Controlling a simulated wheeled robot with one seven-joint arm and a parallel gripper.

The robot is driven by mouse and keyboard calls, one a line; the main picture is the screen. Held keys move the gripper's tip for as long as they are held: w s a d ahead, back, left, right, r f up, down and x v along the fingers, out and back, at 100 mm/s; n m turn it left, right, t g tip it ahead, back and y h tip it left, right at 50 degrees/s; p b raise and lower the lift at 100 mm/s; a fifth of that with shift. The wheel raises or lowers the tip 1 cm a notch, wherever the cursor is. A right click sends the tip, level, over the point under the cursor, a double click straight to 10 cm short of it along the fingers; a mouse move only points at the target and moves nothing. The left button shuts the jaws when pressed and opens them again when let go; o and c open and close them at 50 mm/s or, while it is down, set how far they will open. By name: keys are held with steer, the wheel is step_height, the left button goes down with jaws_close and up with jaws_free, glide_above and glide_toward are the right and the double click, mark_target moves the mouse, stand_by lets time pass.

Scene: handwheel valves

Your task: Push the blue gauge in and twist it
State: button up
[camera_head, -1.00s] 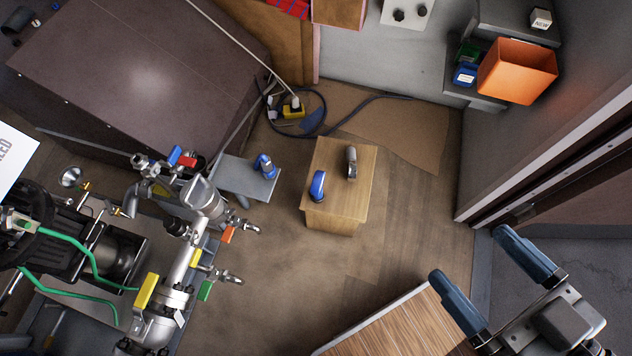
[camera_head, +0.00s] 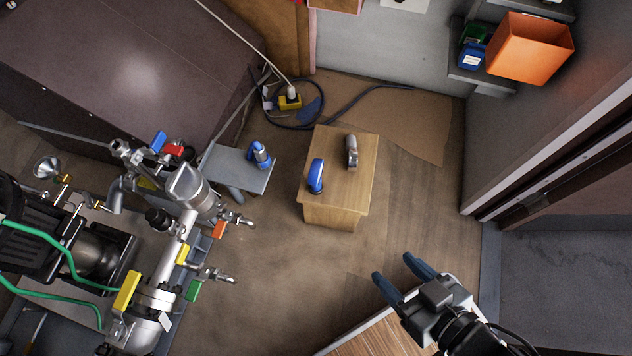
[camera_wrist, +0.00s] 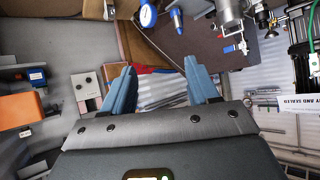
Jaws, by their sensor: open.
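The blue gauge (camera_head: 316,176) stands on the left part of a light wooden box (camera_head: 335,216) in the head view. In the wrist view the blue gauge (camera_wrist: 148,15), with a white face, shows at the top edge, partly cut off. My gripper (camera_head: 393,267) is open and empty, below and to the right of the box in the head view, clear of it. Its two blue fingers (camera_wrist: 159,68) are spread apart in the wrist view, with nothing between them.
A silver fitting (camera_head: 352,151) shares the box top. A grey stand (camera_head: 229,168) with another blue fitting (camera_head: 261,155) is to the left. Pipes and valves (camera_head: 185,235) fill the lower left. A wood-topped surface (camera_head: 375,335) lies near my gripper. Floor between is clear.

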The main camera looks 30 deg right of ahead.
steer(key=w+f+m+g+h+b, duration=0.1)
steer(key=w+f+b, duration=0.2)
steer(key=f, duration=0.6)
steer(key=w+f+g+h+b, duration=0.1)
steer(key=w+f+b, duration=0.2)
steer(key=f, duration=0.6)
steer(key=m+t+h+b, duration=0.4)
steer(key=m+h+b, duration=0.4)
steer(key=h+b, duration=0.5)
glide_toward(316, 172)
steer(key=w+d+f+y+b, duration=0.2)
steer(key=w+d, duration=0.1)
steer(key=shift+b+x, duration=0.4)
steer(key=shift+x, duration=3.3)
steer(key=shift+c, duration=0.3)
jaws_close()
